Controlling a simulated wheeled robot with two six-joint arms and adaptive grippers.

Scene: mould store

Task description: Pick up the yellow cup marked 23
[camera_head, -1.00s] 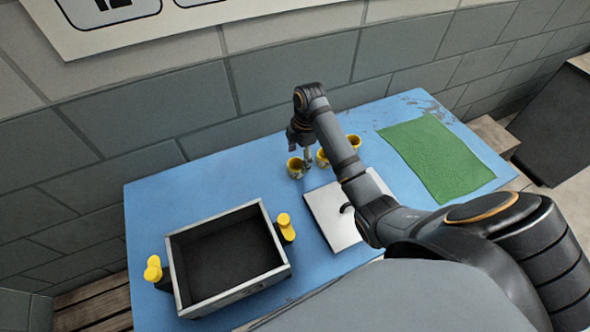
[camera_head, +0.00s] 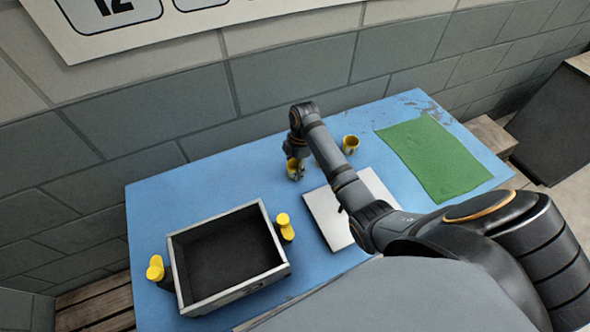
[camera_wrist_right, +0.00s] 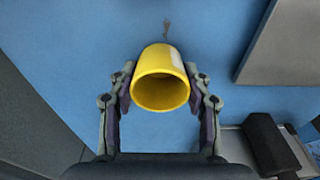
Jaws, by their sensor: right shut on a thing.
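A yellow cup (camera_wrist_right: 160,80) sits between the two fingers of my right gripper (camera_wrist_right: 160,88) in the right wrist view, with its open mouth toward the camera. A pale label shows on its side, but I cannot read a number on it. In the head view the same cup (camera_head: 292,172) is at the far side of the blue table, partly hidden by the right gripper (camera_head: 296,164). The right gripper is shut on it. Another yellow cup (camera_head: 350,144) stands to the right, and a third is mostly hidden behind my right arm. My left gripper is not in view.
A grey open box (camera_head: 278,276) with yellow-topped handles stands at the front left of the blue table (camera_head: 150,205). A white plate (camera_head: 325,212) lies under my right forearm. A green mat (camera_head: 432,155) lies at the right. A block wall runs behind.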

